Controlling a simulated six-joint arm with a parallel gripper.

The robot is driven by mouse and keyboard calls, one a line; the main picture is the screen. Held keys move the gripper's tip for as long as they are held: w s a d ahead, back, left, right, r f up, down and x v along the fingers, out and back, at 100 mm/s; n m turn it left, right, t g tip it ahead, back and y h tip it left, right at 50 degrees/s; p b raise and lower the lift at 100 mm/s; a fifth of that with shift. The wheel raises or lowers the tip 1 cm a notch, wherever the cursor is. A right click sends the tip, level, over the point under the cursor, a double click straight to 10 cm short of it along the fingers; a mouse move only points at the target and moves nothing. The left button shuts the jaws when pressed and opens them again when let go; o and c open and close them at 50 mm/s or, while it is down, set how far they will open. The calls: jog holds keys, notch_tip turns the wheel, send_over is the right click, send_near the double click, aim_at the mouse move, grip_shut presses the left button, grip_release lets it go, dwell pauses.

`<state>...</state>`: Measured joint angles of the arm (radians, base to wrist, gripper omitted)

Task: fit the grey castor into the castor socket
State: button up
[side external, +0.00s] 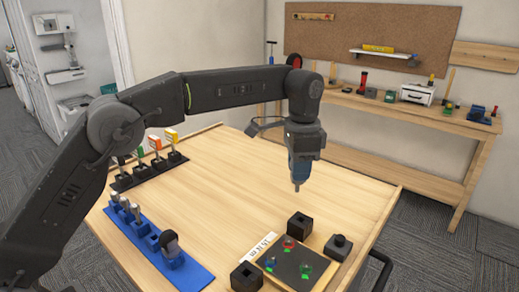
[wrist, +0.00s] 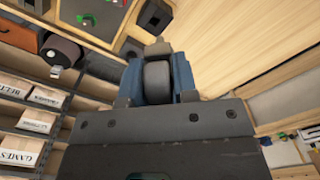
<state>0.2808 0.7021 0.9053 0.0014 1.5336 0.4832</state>
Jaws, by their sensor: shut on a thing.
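My gripper (side external: 297,184) hangs above the wooden table, pointing down, in the side view. In the wrist view its blue fingers (wrist: 157,85) are shut on a dark grey rounded wheel, the grey castor (wrist: 156,78). In the side view the castor is mostly hidden by the fingers. Black blocks stand near the table's front edge: one with a square opening (side external: 246,277), one further back (side external: 299,226), and one with a knob on top (side external: 338,247). I cannot tell which is the castor socket. A black block with a dark opening also shows in the wrist view (wrist: 131,47).
A dark board (side external: 300,268) with coloured buttons lies between the blocks. A black rack (side external: 124,183) holds coloured-topped pieces. The middle of the table (side external: 235,190) is clear.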

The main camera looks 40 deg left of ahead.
jog(key=shift+d+f, duration=0.15)
jog(key=shift+d, duration=0.7)
jog(key=shift+f, duration=0.15)
jog(key=shift+f, duration=2.8)
jog(key=shift+f, duration=1.8)
jog(key=o, duration=1.1)
jog(key=shift+c, duration=0.2)
